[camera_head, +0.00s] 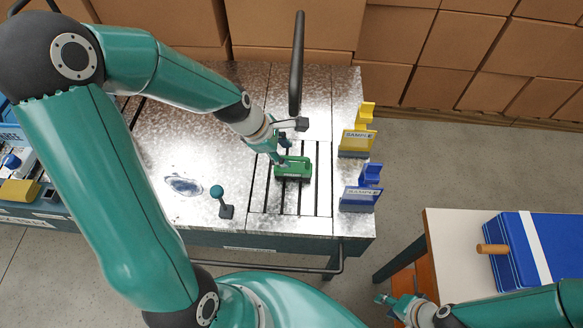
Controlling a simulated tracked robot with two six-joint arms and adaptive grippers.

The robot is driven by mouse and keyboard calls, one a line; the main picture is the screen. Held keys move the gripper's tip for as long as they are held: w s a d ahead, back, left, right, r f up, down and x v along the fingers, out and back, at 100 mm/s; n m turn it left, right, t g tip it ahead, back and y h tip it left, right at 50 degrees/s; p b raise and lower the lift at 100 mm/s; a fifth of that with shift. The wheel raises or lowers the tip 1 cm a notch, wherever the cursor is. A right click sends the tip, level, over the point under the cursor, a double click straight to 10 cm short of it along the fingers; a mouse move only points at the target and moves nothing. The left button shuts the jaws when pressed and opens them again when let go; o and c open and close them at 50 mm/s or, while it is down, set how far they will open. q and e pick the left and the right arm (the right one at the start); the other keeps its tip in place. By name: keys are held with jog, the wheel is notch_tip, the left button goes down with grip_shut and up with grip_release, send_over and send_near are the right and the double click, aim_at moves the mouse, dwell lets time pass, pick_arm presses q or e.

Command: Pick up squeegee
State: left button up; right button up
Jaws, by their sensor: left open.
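I cannot surely pick out a squeegee in the head view. My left gripper (280,152) is open. It is over the slotted metal table (160,135), at the upper left edge of a green block-like piece (293,169). I cannot tell whether it touches that piece. My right gripper (388,301) is low in the picture, left of the white-topped table (455,270). It is small and partly merged with its wrist, so its jaw state is unclear. A tan cylindrical handle (492,249) shows at the left edge of a blue case with a white stripe (545,250).
A tall black lever (297,65) rises behind the green piece. Yellow (358,138) and blue (360,195) sample holders line the metal table's right edge. A blue-knobbed stick (218,193) stands near its front. Cardboard boxes (430,45) fill the back. Floor separates the tables.

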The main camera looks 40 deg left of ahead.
aim_at(291, 157)
pick_arm(q)
jog(key=shift+x, duration=2.75)
jog(key=shift+w+a, duration=0.1)
jog(key=shift+r, duration=0.1)
grip_shut()
